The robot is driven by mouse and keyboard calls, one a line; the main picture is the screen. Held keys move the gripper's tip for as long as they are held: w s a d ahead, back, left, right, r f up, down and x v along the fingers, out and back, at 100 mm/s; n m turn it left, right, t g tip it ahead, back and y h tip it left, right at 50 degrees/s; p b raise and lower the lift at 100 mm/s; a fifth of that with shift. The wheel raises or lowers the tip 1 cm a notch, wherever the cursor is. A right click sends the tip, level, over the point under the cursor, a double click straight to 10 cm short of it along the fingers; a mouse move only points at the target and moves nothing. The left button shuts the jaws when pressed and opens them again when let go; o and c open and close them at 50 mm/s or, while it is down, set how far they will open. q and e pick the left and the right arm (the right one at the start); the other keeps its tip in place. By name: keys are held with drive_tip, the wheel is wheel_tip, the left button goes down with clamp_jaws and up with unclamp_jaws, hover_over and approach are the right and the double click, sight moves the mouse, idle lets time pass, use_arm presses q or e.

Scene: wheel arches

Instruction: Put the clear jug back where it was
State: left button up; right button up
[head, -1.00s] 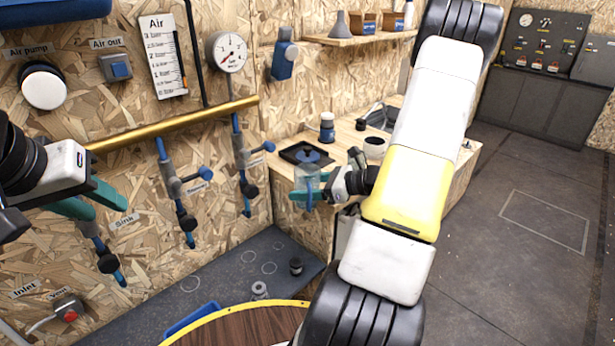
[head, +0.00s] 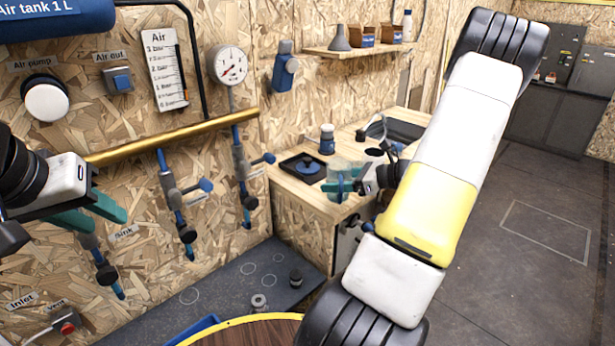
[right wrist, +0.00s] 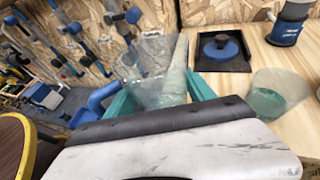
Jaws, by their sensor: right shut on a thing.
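The clear jug (head: 341,170) is held in my right gripper (head: 347,187), above the front edge of the wooden counter in the head view. In the right wrist view the jug (right wrist: 150,68) is see-through and stands between the two teal fingers (right wrist: 162,96), which are shut on it. Its lower part is hidden behind my wrist. My left gripper (head: 98,218) is at the left of the head view, in front of the panel wall. Its teal fingers are apart with nothing between them.
A black tray with a blue lid (head: 303,168) and a blue-and-white jar (head: 327,139) stand on the counter (head: 290,185). Another clear vessel (right wrist: 280,94) shows in the right wrist view. Blue valves (head: 172,190) line the wall. The grey bench (head: 222,282) below has white circles, some bare.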

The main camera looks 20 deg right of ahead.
drive_tip(key=w, duration=0.5)
drive_tip(key=shift+w+f, duration=0.15)
drive_tip(key=shift+f, duration=0.1)
drive_tip(key=shift+w+f, duration=0.1)
drive_tip(key=shift+f, duration=1.65)
drive_tip(key=shift+f, duration=0.1)
drive_tip(key=o, duration=1.5)
drive_tip(key=shift+s+d+r, duration=0.2)
drive_tip(key=shift+s+d, duration=0.05)
drive_tip(key=shift+d, duration=0.05)
drive_tip(key=v, duration=1.1)
drive_tip(key=shift+s, duration=0.2)
